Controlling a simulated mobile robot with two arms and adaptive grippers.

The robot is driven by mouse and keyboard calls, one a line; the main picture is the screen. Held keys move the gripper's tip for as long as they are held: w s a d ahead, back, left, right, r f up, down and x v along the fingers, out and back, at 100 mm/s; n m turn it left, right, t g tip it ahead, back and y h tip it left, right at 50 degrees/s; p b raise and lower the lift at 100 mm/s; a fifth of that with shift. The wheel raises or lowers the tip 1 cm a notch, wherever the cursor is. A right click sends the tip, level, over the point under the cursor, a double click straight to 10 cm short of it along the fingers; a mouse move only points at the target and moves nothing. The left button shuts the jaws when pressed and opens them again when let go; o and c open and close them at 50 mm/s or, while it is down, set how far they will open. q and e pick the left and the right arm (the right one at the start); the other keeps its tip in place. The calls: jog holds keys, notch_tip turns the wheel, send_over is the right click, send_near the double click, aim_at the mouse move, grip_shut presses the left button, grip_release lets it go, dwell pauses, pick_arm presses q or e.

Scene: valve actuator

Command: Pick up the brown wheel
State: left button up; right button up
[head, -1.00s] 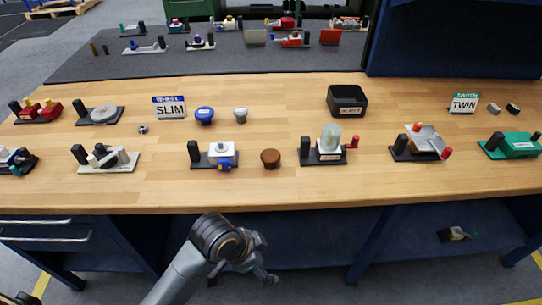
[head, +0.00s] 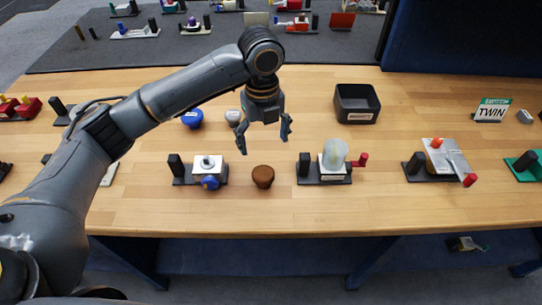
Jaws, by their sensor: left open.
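The brown wheel (head: 263,177) is a small round knob standing on the wooden table, near its front edge, in the head view. My left gripper (head: 264,143) is above and slightly behind it in the picture, pointing down. Its fingers are spread, with nothing between them, and it does not touch the wheel. My right gripper is not in view.
A white valve unit with a blue knob (head: 208,170) stands left of the wheel. A unit with a clear dome (head: 334,155) stands to the right. A blue wheel (head: 192,119), a grey wheel (head: 233,117) and a black bin (head: 357,103) are farther back.

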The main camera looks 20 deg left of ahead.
pick_arm(q)
jog(key=p, duration=0.1)
send_over(264, 174)
jog(key=f, duration=0.5)
jog(key=shift+s+a+f, duration=0.15)
jog(key=shift+s+f, duration=0.05)
jog(key=shift+s, duration=0.05)
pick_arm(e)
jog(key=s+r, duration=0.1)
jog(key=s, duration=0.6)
pick_arm(q)
jog(key=shift+w+f, duration=0.2)
jog(key=shift+f, duration=0.35)
jog(key=shift+w+f, duration=0.15)
jog(key=shift+f, duration=0.35)
notch_tip(264, 174, down, 2)
jog(key=shift+s+f+p, duration=0.15)
jog(key=shift+p, duration=0.7)
jog(key=shift+f, duration=1.5)
jog(key=c, duration=1.3)
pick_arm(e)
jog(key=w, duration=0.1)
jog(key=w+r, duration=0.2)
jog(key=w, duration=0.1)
